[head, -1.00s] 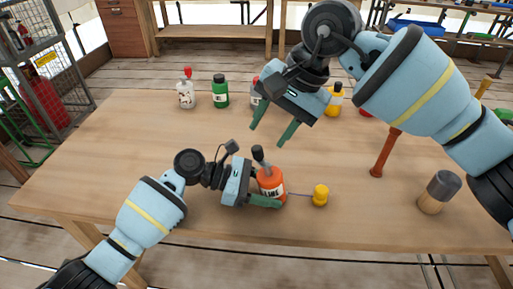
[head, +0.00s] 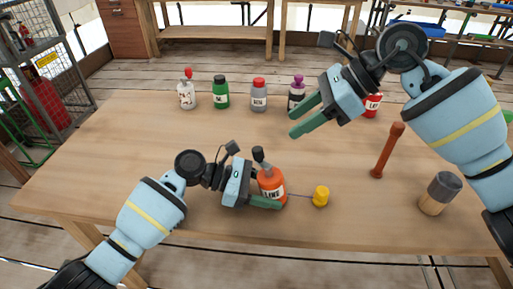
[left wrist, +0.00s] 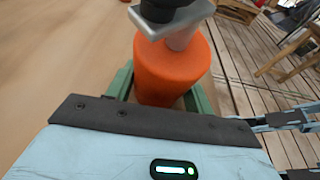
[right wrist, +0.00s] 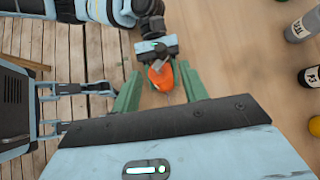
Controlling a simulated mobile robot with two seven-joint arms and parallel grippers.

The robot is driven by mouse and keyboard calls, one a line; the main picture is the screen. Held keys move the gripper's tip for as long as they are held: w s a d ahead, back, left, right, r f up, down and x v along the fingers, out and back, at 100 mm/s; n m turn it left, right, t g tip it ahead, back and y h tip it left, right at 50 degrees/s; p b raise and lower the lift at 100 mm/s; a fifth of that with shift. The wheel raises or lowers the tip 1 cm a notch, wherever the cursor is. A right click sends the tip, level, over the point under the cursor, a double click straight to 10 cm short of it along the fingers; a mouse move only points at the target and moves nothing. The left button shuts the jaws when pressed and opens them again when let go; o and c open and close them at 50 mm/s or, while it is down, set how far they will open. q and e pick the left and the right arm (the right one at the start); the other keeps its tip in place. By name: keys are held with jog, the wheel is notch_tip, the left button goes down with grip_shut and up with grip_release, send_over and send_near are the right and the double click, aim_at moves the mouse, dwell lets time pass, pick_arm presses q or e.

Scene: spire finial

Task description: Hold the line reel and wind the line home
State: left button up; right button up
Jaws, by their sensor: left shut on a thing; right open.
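The orange line reel (head: 271,187), a bottle shape marked LINE with a grey crank and black knob on top, stands near the table's front edge. My left gripper (head: 266,199) is shut around its body; the left wrist view shows the orange body (left wrist: 172,68) between the fingers. A thin line runs right from the reel to a small yellow weight (head: 321,196) on the table. My right gripper (head: 298,115) is open and empty, raised above the table behind and right of the reel. The right wrist view shows the reel (right wrist: 162,77) beyond its fingers.
Several bottles stand along the back: white (head: 187,95), green (head: 221,93), grey (head: 259,95), purple-capped (head: 297,92), red (head: 373,104). A brown upright baton (head: 387,151) and a dark-topped wooden cylinder (head: 440,193) stand right. The table's (head: 130,140) left and middle are clear.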

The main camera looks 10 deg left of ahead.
aim_at(258, 148)
jog(key=x, duration=1.2)
grip_shut()
